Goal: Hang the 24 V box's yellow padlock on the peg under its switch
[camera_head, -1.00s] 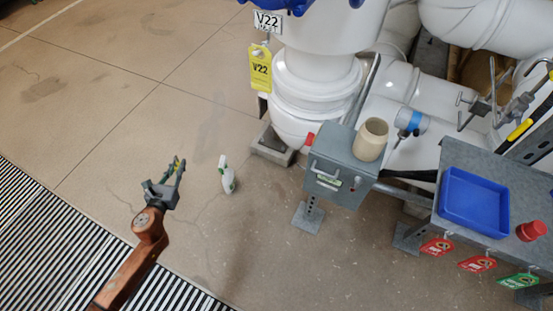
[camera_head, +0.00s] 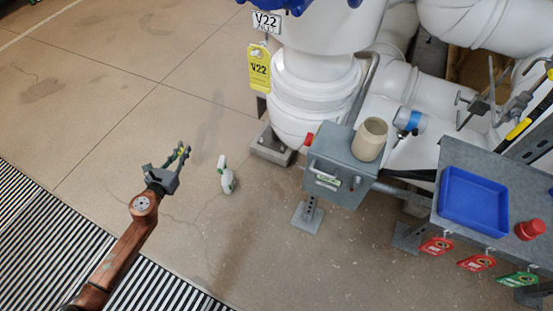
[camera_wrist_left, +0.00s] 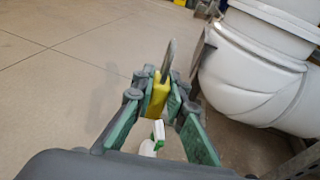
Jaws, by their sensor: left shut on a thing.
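My left gripper (camera_head: 177,157) is left of the grey switch box and shut on the yellow padlock. In the left wrist view the yellow padlock (camera_wrist_left: 158,96) sits between the fingers of that gripper (camera_wrist_left: 157,100), with its grey shackle pointing up and away. The grey box (camera_head: 343,160) stands on a post, with a small green-and-white label on its front and a red part on its left side. A small light-coloured knob or peg (camera_head: 355,183) shows on its front; I cannot tell which it is. My right gripper is out of view.
A white and green spray bottle (camera_head: 226,175) stands on the floor between my gripper and the box. A beige cup (camera_head: 371,139) is on the box. A blue tray (camera_head: 472,202) and red tags (camera_head: 437,246) are at right.

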